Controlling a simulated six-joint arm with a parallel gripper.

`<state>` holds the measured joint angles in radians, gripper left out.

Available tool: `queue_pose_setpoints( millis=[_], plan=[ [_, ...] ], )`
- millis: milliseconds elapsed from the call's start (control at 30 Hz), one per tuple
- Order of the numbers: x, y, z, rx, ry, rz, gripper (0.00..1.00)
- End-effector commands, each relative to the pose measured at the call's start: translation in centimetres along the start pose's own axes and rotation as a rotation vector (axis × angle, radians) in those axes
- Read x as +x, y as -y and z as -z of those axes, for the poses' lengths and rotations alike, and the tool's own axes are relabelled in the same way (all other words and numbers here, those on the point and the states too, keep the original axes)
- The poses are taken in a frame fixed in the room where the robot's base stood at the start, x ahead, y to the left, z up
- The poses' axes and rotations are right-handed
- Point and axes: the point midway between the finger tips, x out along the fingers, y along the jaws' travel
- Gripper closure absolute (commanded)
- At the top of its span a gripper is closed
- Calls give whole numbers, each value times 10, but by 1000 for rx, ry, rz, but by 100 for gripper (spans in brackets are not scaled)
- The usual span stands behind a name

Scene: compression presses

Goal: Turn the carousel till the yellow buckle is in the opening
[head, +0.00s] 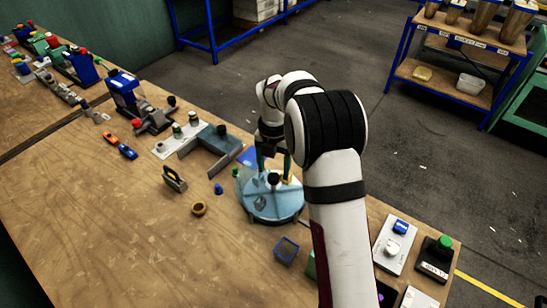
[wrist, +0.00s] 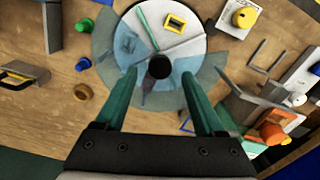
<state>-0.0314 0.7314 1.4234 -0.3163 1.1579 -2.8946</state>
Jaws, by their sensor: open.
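The carousel (wrist: 128,50) is a round disc with a black centre knob (wrist: 159,66) and a bluish see-through cover over part of it. It also stands on the bench in the head view (head: 272,205). The yellow buckle (wrist: 175,22) lies in a pale, untinted-looking sector at the disc's far side in the wrist view, right of a green strip (wrist: 147,28). I cannot tell the exact edges of the opening. My gripper (wrist: 158,74) is open, its green fingers on either side of the knob and apart from it. In the head view my gripper (head: 273,160) is over the disc, partly hidden by my arm.
A grey fixture (head: 215,142) stands behind left. A green-button box (head: 436,258) is at the right. The bench's front left is clear.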

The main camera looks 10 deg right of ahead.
Motion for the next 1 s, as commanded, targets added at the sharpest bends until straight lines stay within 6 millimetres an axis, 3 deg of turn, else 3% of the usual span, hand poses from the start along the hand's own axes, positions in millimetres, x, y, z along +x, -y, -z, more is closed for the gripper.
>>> queue_pose_setpoints(
  millis=[200, 333, 500, 867, 933, 1000],
  plan=[
    [-62, -1, -1, -1, 5, -3, 29],
    [-86, 0, -1, -1, 3, -2, 29],
    [-96, 0, 0, 1, 1, -1, 29],
    [-96, 0, 0, 4, 0, -1, 29],
    [-102, 3, 7, 73, -1, -5, 29],
    [-115, 14, 25, 280, -9, -13, 29]
  ],
)
